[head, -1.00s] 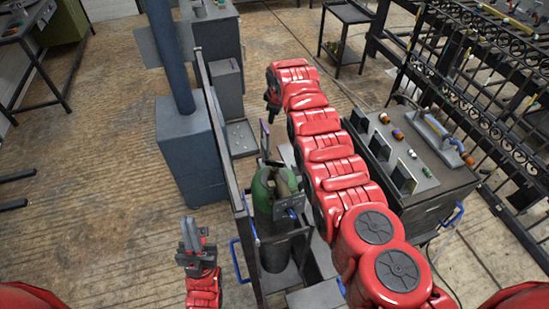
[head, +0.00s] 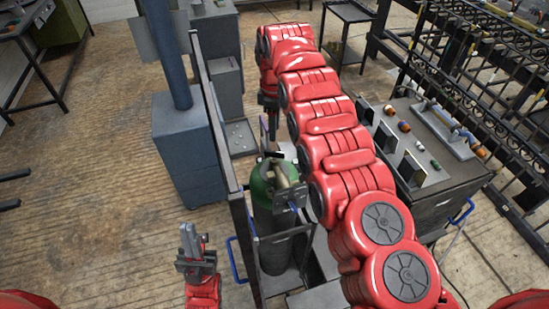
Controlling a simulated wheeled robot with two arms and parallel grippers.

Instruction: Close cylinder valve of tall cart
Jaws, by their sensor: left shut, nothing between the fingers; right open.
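A dark gas cylinder with a green top (head: 259,192) stands upright in the tall cart (head: 238,213), which has a high dark side panel. A tan-grey valve fitting (head: 287,173) and a small dark part show at the cylinder's top; the valve's setting is too small to tell. My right arm reaches over from the right. My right gripper (head: 270,132) points down just beyond and above the cylinder top, open, its fingers small and partly hard to make out. My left gripper (head: 188,238) is shut and empty, left of the cart panel, pointing up.
A blue-grey column on a box base (head: 187,150) stands left of the cart. A dark workbench (head: 440,190) with small coloured items is to the right, with a black iron fence (head: 500,110) beyond it. The wooden floor at left is clear.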

